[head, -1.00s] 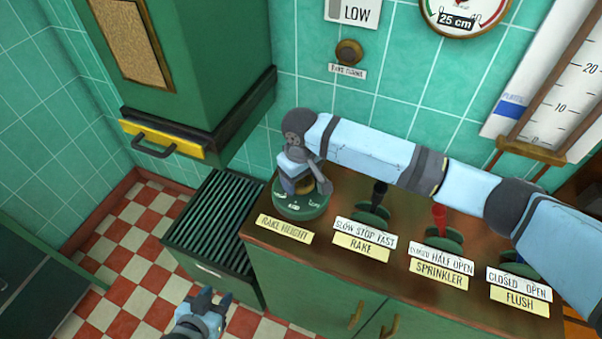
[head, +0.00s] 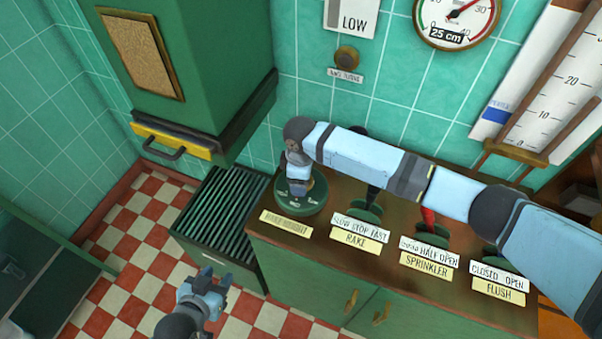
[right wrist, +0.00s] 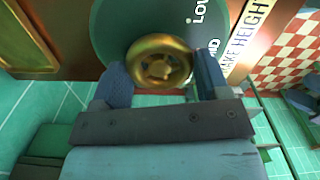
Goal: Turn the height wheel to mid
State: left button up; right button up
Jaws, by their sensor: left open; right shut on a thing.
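The rake height wheel is a brass knob (right wrist: 160,62) on a round green dial (head: 305,205) at the left end of the counter. The dial's yellow label (head: 286,223) is blurred in the head view. In the right wrist view the dial letters are partly cut off. My right gripper (right wrist: 163,80) has one finger on each side of the brass knob and is shut on it; in the head view the gripper (head: 299,180) covers most of the knob. The pointer's setting cannot be made out. My left gripper (head: 213,277) is open and empty, low over the floor.
The rake (head: 370,208), sprinkler (head: 430,222) and flush (head: 497,262) levers stand right of the wheel, partly under my right arm. A gauge (head: 457,14) on the wall reads 25 cm. A slatted dark stand (head: 222,225) is left of the counter.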

jog(key=shift+n, duration=0.3)
jog(key=o, duration=0.9)
jog(key=shift+r, duration=0.15)
jog(key=shift+r+b, duration=0.55)
jog(key=shift+r, duration=6.25)
